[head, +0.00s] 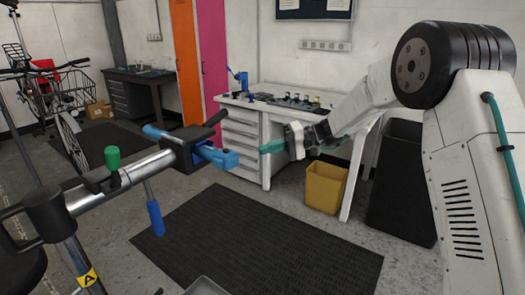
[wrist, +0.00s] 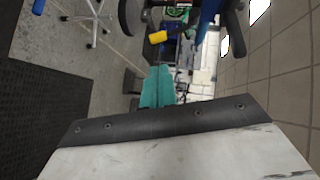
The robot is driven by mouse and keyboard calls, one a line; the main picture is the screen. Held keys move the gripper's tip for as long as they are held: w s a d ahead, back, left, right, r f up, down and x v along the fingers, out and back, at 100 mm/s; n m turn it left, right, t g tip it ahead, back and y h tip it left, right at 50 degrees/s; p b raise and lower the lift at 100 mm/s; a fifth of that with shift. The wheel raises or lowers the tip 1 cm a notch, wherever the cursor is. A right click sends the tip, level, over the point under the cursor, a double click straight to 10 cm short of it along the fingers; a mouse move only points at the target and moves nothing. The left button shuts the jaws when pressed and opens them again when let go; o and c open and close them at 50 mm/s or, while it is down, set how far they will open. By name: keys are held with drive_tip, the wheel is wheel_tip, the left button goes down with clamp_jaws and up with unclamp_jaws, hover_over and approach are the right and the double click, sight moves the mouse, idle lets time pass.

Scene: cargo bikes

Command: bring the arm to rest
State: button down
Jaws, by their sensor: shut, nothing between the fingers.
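My arm reaches in from the right of the head view, and my gripper (head: 272,147) is held up in the air in front of the white workbench. Its green fingers are together with nothing between them. The green fingers also show in the wrist view (wrist: 157,88), above the dark edge of my own wrist. In the head view, the fingertips are to the right of the blue jaws of a repair-stand clamp (head: 216,156). A gap shows between them in the picture; the depth between them is hard to tell.
The repair stand (head: 110,185) with a green-capped lever fills the left foreground. A white workbench (head: 240,132) with drawers, a yellow bin (head: 325,187) and a dark bin (head: 400,185) stand behind my gripper. A bike with a basket (head: 72,92) stands far left.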

drive_tip(key=s+d+f+m+g+h, duration=0.2)
drive_tip(key=s+d+f+m+h, duration=0.15)
drive_tip(key=s, duration=0.65)
drive_tip(key=s+d+r+t+h, duration=0.1)
drive_tip(key=s+d+h, duration=0.3)
drive_tip(key=s, duration=0.7)
drive_tip(key=s+d+r+t+h, duration=0.2)
drive_tip(key=s+d+r+h, duration=0.2)
drive_tip(key=s+d, duration=0.4)
drive_tip(key=s+d+r+t+h, duration=0.2)
drive_tip(key=s+d+h, duration=0.2)
drive_tip(key=s, duration=1)
drive_tip(key=d, duration=0.2)
drive_tip(key=shift+s+d+r, duration=0.2)
drive_tip(key=shift+s+d, duration=0.05)
drive_tip(key=shift+d, duration=0.05)
